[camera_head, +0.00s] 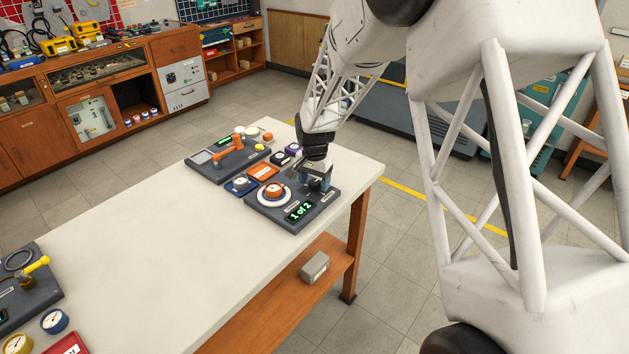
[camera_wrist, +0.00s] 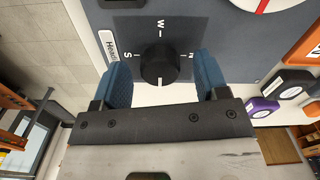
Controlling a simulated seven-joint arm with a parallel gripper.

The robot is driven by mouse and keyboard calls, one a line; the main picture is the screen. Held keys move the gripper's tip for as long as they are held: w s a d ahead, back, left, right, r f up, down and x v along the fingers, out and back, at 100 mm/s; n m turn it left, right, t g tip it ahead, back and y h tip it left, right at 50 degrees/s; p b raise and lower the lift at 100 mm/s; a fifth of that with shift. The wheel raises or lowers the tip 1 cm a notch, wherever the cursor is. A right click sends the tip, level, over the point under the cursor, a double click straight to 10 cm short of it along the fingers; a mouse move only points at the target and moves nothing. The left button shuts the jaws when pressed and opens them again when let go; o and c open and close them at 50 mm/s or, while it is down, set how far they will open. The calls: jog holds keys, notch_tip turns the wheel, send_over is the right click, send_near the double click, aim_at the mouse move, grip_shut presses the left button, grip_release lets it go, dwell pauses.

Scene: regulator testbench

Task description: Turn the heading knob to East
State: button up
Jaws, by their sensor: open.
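The heading knob (camera_wrist: 160,65) is a round black knob on a dark grey panel in the wrist view. W is printed above it, S to its left and N to its right. The side opposite W is hidden by my gripper body. A small pale mark seems to show on the knob's lower part, away from W. My gripper (camera_wrist: 162,82) is open, with one blue fingertip on each side of the knob and visible gaps between. In the head view my gripper (camera_head: 318,182) is over the right end of the grey panel (camera_head: 278,216); the knob is mostly hidden there.
The panel holds a green display (camera_head: 301,211) reading "1 of 2" and a round white-ringed orange dial (camera_head: 273,192). Small gauges and an orange tray (camera_head: 263,171) lie behind. Another device with an orange handle (camera_head: 230,148) stands farther back.

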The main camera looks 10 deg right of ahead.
aim_at(315, 183)
jog(key=shift+r, duration=0.1)
jog(key=shift+r, duration=3.85)
jog(key=shift+s+r, duration=0.15)
jog(key=s+d+r+n+t, duration=0.1)
jog(key=s+d+r+n, duration=0.15)
jog(key=s+r, duration=0.55)
jog(key=s+d+r+n, duration=0.1)
jog(key=s+d+r, duration=0.35)
jog(key=s, duration=0.85)
jog(key=s+d+r+n+t, duration=0.1)
jog(key=s+d+n, duration=0.1)
jog(key=s, duration=2)
jog(key=shift+d+n+t, duration=0.3)
jog(key=shift+n, duration=0.25)
